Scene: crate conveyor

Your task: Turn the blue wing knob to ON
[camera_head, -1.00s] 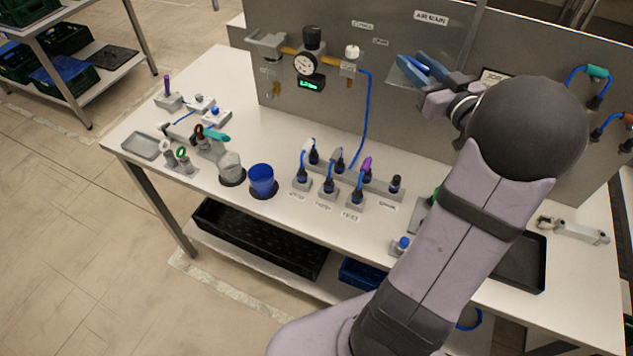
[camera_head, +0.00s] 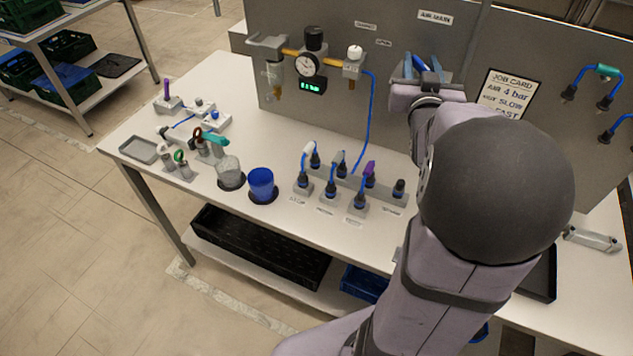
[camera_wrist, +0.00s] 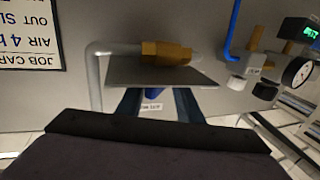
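A brass valve body (camera_wrist: 166,52) with a grey pipe is behind the plate. Contact cannot be told.
A regulator with a round gauge (camera_head: 306,65) and green display is on the panel to the left, with a blue hose (camera_head: 368,120). A job card (camera_head: 507,94) hangs to the right. Plugs in sockets (camera_head: 345,180) and a blue cup (camera_head: 261,182) stand on the bench below.

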